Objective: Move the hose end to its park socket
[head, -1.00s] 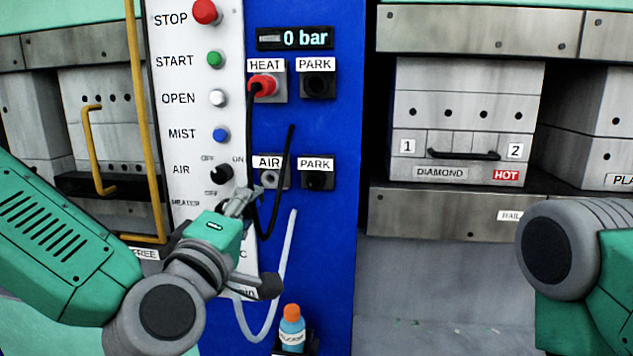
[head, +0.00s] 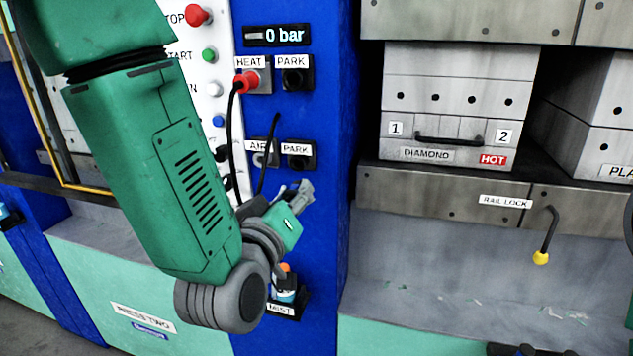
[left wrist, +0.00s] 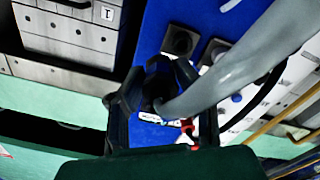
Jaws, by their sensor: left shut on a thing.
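My left gripper (head: 303,192) is in front of the blue panel, below and close to the lower PARK socket (head: 300,163). The left wrist view shows its fingers (left wrist: 155,105) shut around the end of a grey hose (left wrist: 235,68), which runs up and right close to the camera. The hose end itself is mostly hidden between the fingers. The lower PARK socket is black and looks empty. The AIR socket (head: 262,160) left of it is partly behind a black cable (head: 270,150). The upper PARK socket (head: 293,79) also looks empty. My right gripper is out of view.
A red plug (head: 246,81) sits in the HEAT socket, with a black cable hanging down. A blue bottle with an orange cap (head: 285,268) stands below my gripper, partly hidden. The DIAMOND press block (head: 430,75) and rail lock handle (head: 549,235) are to the right.

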